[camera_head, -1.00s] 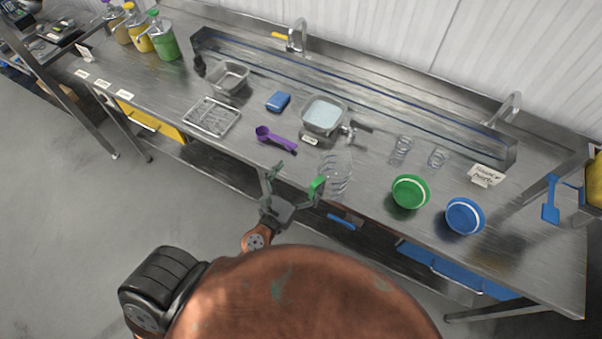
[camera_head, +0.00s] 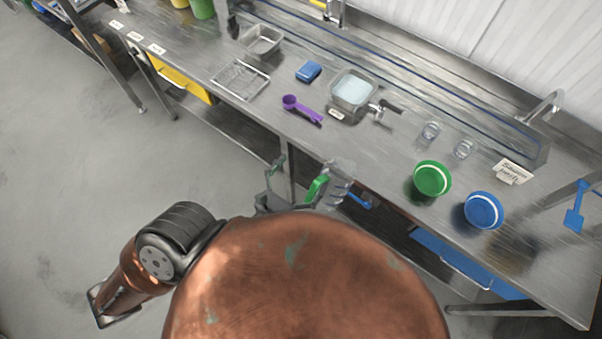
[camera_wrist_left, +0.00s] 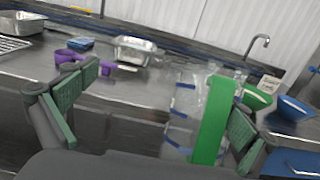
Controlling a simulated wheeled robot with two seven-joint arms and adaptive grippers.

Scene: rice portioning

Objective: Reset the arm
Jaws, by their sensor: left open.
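My left gripper (camera_head: 297,178) is in front of the counter's front edge in the head view, its two fingers spread. In the left wrist view the left gripper (camera_wrist_left: 150,105) shows green-padded fingers wide apart with no object squeezed between them. My right gripper is not in view.
The steel counter (camera_head: 385,165) holds a purple scoop (camera_head: 302,110), a blue sponge (camera_head: 308,71), a filled metal pan (camera_head: 353,90), a wire rack (camera_head: 241,80), two glasses (camera_head: 430,130), a green bowl (camera_head: 432,180) and a blue bowl (camera_head: 483,211). Open floor (camera_head: 60,180) is at left.

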